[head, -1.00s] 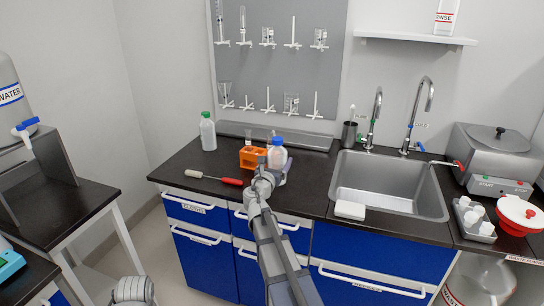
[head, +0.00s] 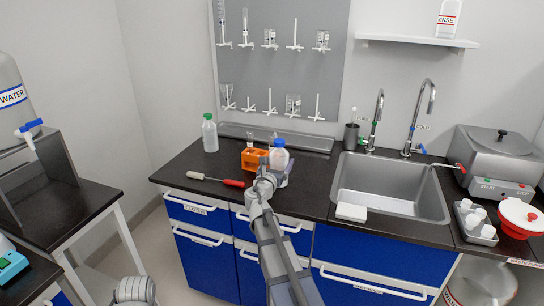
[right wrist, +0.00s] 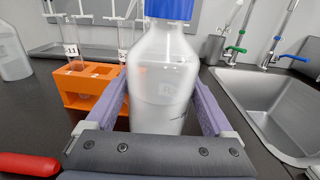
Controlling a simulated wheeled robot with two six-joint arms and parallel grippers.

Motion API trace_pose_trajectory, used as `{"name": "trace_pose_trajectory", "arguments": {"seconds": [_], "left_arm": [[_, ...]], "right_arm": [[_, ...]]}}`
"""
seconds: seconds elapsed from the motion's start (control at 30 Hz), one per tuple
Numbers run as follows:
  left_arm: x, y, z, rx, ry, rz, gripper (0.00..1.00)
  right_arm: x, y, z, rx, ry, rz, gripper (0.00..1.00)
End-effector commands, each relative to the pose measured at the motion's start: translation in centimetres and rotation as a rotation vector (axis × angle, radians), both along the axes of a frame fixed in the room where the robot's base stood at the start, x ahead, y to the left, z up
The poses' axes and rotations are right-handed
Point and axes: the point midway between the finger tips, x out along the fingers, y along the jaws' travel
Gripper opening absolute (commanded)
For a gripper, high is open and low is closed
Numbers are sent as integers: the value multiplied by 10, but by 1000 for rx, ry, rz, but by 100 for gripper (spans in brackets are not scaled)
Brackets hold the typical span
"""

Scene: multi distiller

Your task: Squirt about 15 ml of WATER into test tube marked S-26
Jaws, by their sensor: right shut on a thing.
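My right gripper (right wrist: 160,120) is shut on a clear squeeze bottle with a blue cap (right wrist: 162,80), which stands upright between its purple fingers. The bottle also shows in the head view (head: 279,158). I cannot tell whether its base touches the counter. Just behind and to the left is an orange rack (head: 252,160) holding glass test tubes. The left tube (right wrist: 72,50) has a label ending in "-11"; the other tube (right wrist: 126,40) has a label partly hidden by the bottle. No S-26 mark is readable.
A green-capped bottle (head: 209,135) stands at the counter's left. A red-handled tool (head: 232,183) lies in front of the rack. The sink (head: 390,190) is to the right, with a white block (head: 351,212) at its edge. A WATER tank (head: 14,105) stands far left.

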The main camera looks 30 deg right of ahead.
Motion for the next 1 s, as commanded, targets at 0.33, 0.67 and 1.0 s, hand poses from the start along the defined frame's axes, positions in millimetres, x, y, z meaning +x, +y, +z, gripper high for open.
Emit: {"name": "trace_pose_trajectory", "arguments": {"seconds": [0.33, 0.67, 1.0], "left_arm": [[0, 0, 2, 0, 0, 0, 50], [0, 0, 5, 0, 0, 0, 50], [0, 0, 4, 0, 0, 0, 50]], "right_arm": [[0, 0, 2, -1, 0, 0, 22], [0, 0, 5, -1, 0, 0, 20], [0, 0, 5, -1, 0, 0, 55]]}}
